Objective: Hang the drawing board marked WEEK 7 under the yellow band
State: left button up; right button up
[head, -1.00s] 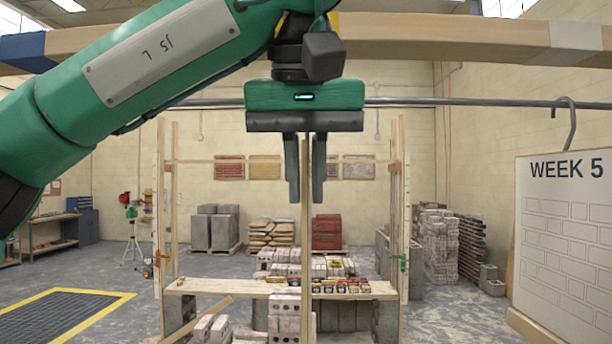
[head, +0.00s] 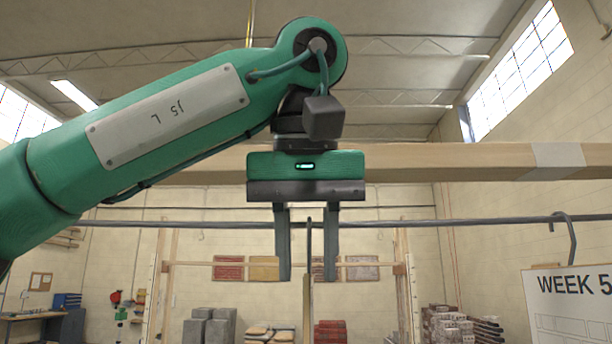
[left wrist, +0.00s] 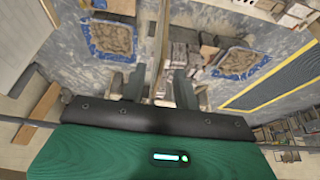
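My left gripper (head: 307,270) is open in the middle of the head view, its two fingers well apart. Between them a board (head: 308,300) shows edge-on as a thin wooden strip, with a dark hook (head: 309,240) above it. The hook's top is level with the grey rail (head: 420,223); contact is hard to tell. The fingers stand clear of it on both sides. In the left wrist view the gripper (left wrist: 160,88) straddles the same thin edge (left wrist: 161,35). Its marking is not visible. The yellow band is hidden, apparently behind my gripper. My right gripper is not in view.
A board marked WEEK 5 (head: 570,305) hangs by a hook from the rail at the right. A wooden beam (head: 450,162) with a white band (head: 557,154) runs above the rail. The rail between the two hooks is empty.

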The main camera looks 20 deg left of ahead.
pick_arm(q)
jog(key=v, duration=0.7)
jog(key=shift+s+r, duration=0.2)
jog(key=shift+r, duration=0.1)
